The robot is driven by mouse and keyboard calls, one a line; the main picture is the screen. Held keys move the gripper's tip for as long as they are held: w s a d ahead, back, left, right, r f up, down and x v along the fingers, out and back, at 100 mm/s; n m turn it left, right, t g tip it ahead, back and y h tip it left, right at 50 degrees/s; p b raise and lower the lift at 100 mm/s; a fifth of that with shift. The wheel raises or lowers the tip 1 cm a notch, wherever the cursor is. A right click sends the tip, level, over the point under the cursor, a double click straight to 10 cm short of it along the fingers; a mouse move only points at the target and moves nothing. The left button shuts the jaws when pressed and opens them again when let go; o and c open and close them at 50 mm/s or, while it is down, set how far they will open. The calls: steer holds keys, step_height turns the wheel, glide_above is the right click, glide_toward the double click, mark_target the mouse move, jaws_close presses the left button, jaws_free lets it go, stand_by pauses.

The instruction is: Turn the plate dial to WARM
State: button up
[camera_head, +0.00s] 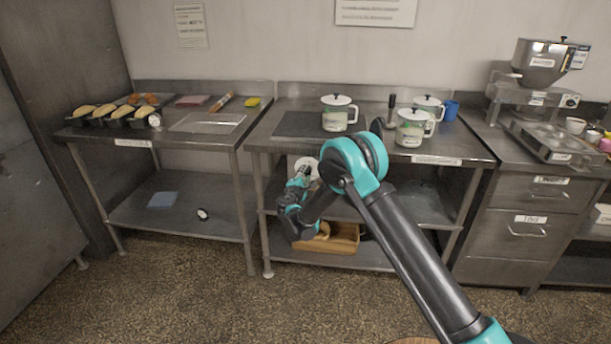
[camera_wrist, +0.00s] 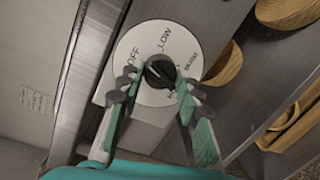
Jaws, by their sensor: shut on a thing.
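The plate dial is a white disc (camera_wrist: 152,42) with a black knob (camera_wrist: 159,70) at its middle, in the wrist view. I read OFF at the upper left, LOW at the top and WARM at the right; a further mark at the lower right is partly covered. My gripper (camera_wrist: 157,84) has one finger on each side of the knob and is shut on it. Which mark the knob points at is not clear. In the head view my gripper (camera_head: 303,178) is at the white disc, below the middle counter's front edge.
The middle counter (camera_head: 372,146) carries a dark flat plate (camera_head: 300,124) and several white-and-green lidded pots (camera_head: 335,117). A wooden crate (camera_head: 345,238) stands on the shelf below. Bread tins (camera_head: 120,117) sit on the left table. The floor in front is clear.

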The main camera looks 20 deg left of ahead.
steer(key=m, duration=0.6)
steer(key=shift+d+r+m+g, duration=0.1)
steer(key=shift+m+g, duration=0.3)
steer(key=m+y, duration=0.1)
steer(key=m, duration=0.5)
steer(key=shift+d+m+y, duration=0.1)
steer(key=shift+m+y, duration=0.2)
steer(key=shift+y, duration=0.1)
steer(key=m, duration=0.4)
steer(key=shift+d+g+y, duration=0.1)
steer(key=shift+g+y, duration=0.2)
steer(key=m+y, duration=0.1)
steer(key=m, duration=0.3)
steer(key=shift+d, duration=0.1)
steer(key=shift+m, duration=0.4)
steer(key=o, duration=1.2)
steer(key=shift+c, duration=0.2)
